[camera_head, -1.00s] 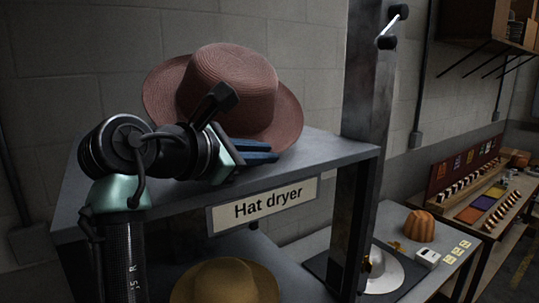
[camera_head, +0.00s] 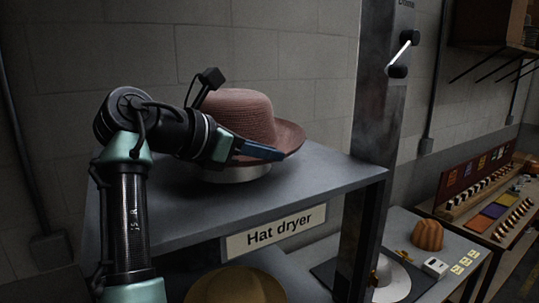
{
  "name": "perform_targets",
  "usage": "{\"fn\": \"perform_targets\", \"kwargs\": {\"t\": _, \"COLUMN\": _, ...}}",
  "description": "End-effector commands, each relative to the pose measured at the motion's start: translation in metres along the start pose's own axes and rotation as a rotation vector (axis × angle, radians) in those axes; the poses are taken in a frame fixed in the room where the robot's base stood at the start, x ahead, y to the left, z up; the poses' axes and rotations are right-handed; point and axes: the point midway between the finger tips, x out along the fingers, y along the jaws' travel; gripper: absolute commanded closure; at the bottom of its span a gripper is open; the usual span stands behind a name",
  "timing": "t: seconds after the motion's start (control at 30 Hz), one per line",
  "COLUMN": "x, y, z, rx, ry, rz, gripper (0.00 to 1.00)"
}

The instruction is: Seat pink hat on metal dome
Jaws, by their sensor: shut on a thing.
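The pink hat (camera_head: 245,106) is over the top of the hat dryer shelf (camera_head: 310,171) in the head view, crown up. A pale round stand (camera_head: 236,174) shows just under it; I cannot tell whether they still touch. My gripper (camera_head: 262,152) is shut on the near side of the hat's brim, its blue fingers pointing right. My wrist hides the left part of the brim. A shiny metal dome (camera_head: 383,268) with a pale flared rim stands on a dark plate at the lower right, partly hidden by the column.
A dark upright column (camera_head: 377,120) with a white handle (camera_head: 403,53) stands between the shelf and the right-hand bench. A tan hat (camera_head: 236,287) sits below the shelf. An orange fluted object (camera_head: 427,235) and a small white box (camera_head: 434,267) are beyond the dome.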

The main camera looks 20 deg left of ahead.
Motion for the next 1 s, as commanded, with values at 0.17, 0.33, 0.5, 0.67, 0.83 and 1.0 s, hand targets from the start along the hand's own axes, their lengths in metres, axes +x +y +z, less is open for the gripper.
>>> {"fn": "perform_targets", "kwargs": {"t": 0.17, "x": 0.002, "y": 0.002, "z": -0.002, "rx": -0.079, "ry": 0.009, "rz": -0.035, "gripper": 1.00}}
{"fn": "perform_targets", "kwargs": {"t": 0.33, "x": 0.002, "y": 0.002, "z": -0.003, "rx": -0.097, "ry": 0.012, "rz": -0.042, "gripper": 1.00}}
{"fn": "perform_targets", "kwargs": {"t": 0.5, "x": 0.002, "y": 0.002, "z": -0.003, "rx": -0.096, "ry": 0.012, "rz": -0.041, "gripper": 1.00}}
{"fn": "perform_targets", "kwargs": {"t": 0.67, "x": 0.002, "y": 0.002, "z": -0.004, "rx": -0.095, "ry": 0.011, "rz": -0.041, "gripper": 1.00}}
{"fn": "perform_targets", "kwargs": {"t": 0.83, "x": 0.003, "y": 0.002, "z": -0.006, "rx": -0.095, "ry": 0.011, "rz": -0.040, "gripper": 1.00}}
{"fn": "perform_targets", "kwargs": {"t": 1.0, "x": 0.004, "y": 0.002, "z": -0.010, "rx": -0.094, "ry": 0.011, "rz": -0.040, "gripper": 1.00}}
